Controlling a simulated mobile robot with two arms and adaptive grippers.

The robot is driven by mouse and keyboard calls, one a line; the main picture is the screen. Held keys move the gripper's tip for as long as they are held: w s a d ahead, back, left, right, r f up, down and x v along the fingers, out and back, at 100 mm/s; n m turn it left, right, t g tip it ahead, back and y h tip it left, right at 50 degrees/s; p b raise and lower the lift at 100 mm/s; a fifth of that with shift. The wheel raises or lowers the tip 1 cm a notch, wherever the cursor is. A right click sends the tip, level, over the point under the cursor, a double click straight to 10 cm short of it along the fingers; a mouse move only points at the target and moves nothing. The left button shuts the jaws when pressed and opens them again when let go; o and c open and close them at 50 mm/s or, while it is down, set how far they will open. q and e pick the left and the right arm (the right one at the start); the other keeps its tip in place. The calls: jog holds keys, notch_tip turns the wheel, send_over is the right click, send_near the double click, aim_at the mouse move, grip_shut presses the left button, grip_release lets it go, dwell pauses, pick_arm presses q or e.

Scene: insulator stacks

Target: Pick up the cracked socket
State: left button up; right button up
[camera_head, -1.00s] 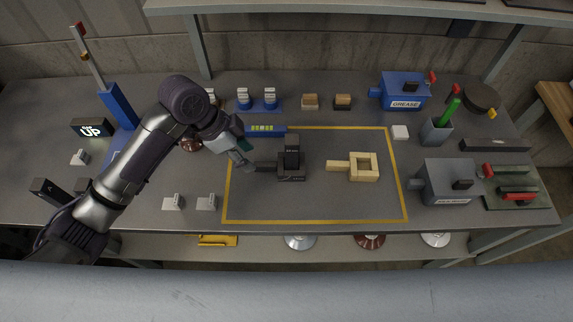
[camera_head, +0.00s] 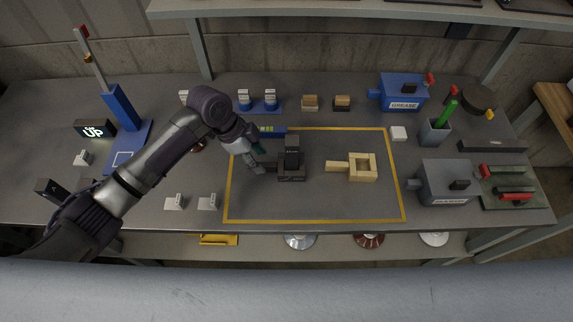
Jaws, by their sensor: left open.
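A dark block-like piece (camera_head: 291,161) with an upright part and a short handle pointing left stands inside the yellow-outlined area. A pale wooden square frame with a handle (camera_head: 362,167) lies to its right. I cannot tell at this size which thing is the cracked socket; no crack is visible. My left gripper (camera_head: 257,162) is open, with its fingertips close to the dark piece's handle. I cannot tell whether they touch it. The left arm hides part of the table behind it. My right gripper is not in view.
A blue grease box (camera_head: 404,92), a grey box (camera_head: 446,182) and a green tray (camera_head: 514,190) stand at the right. A blue stand (camera_head: 122,108) with a tilted pole is at the left. The outlined area right of the wooden frame is clear.

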aim_at(264, 164)
pick_arm(q)
jog(key=shift+x, duration=2)
grip_shut()
jog(key=shift+w+r, duration=0.1)
